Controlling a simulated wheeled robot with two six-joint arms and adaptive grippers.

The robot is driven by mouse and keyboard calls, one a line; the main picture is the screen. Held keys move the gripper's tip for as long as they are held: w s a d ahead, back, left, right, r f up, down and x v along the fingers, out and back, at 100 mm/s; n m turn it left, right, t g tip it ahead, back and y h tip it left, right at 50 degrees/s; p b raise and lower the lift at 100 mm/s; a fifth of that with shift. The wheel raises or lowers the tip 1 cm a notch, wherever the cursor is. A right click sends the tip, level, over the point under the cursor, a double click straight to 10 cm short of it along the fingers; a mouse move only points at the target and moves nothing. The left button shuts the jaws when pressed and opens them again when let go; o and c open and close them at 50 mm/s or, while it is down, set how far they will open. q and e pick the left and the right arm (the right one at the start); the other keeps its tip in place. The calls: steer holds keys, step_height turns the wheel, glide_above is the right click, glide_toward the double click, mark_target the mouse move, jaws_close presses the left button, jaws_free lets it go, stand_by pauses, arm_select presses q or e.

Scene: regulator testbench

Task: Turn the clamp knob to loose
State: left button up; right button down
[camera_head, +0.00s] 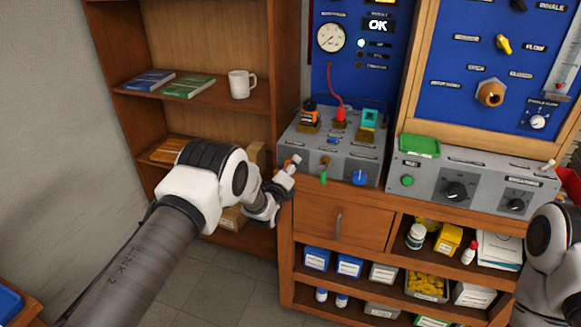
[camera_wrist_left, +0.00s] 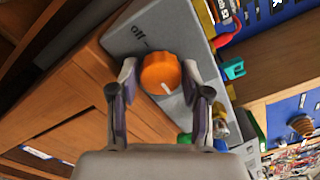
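My left gripper (camera_head: 289,172) is at the left front of the grey bench box (camera_head: 345,150). In the left wrist view the gripper (camera_wrist_left: 160,78) is open, with one finger on each side of an orange knob (camera_wrist_left: 158,72). I cannot tell whether the fingers touch it. The knob's white pointer line aims toward the lower right, away from the printed word "off". In the head view the gripper mostly hides this knob. No readable label identifies the clamp knob. My right arm shows at the right edge; its gripper is out of view.
A second grey box (camera_head: 470,185) with black knobs stands to the right. A wooden shelf (camera_head: 190,92) with books and a mug (camera_head: 241,84) stands at left.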

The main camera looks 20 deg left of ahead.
arm_select(q)
steer(key=c, duration=0.5)
steer(key=shift+o, duration=0.2)
